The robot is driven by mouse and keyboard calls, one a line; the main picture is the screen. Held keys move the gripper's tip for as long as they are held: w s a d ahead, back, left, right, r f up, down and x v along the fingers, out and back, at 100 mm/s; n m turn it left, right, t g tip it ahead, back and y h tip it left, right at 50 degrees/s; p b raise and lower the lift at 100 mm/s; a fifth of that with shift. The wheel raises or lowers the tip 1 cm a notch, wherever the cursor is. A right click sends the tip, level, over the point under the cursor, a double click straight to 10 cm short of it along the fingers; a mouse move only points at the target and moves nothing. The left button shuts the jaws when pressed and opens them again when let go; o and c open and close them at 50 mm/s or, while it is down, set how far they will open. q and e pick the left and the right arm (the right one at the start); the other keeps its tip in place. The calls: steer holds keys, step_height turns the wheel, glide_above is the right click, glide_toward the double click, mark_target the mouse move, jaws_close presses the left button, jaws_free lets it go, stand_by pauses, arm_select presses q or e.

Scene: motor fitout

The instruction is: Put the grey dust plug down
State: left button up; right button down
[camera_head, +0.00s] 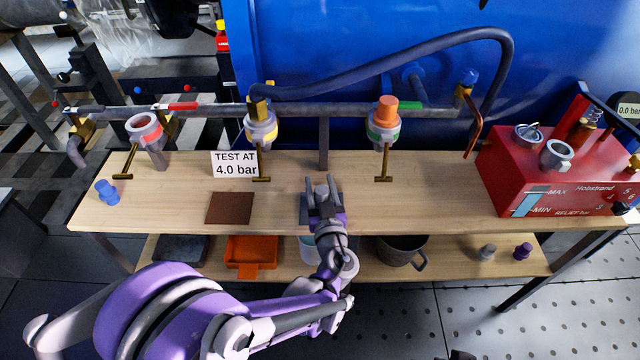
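A grey dust plug (487,252) stands on the lower shelf at the right, just left of a purple plug (522,251). My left gripper (322,186) is over the middle of the wooden bench top (430,205), far up and left of that grey plug. Its two grey fingers point away from me and stand apart, with no plug clearly visible between them. A small dark mat (305,207) is partly hidden under the gripper. An orange plug (386,106) sits in the green-ringed fitting (384,130). My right gripper is not in view.
A pipe with T-handled valves runs along the back. A sign (235,164) and a brown mat (229,208) are left of the gripper. A red pump box (535,170) fills the right end. An orange tray (250,255) and a dark pot (400,252) are below.

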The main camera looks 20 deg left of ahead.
arm_select(q)
steer(key=shift+o, duration=1)
steer(key=shift+r, duration=0.2)
steer(key=shift+s+d, duration=0.2)
steer(key=shift+s, duration=0.1)
steer(key=p+v, duration=0.1)
steer(key=v, duration=1)
steer(key=shift+s, duration=0.15)
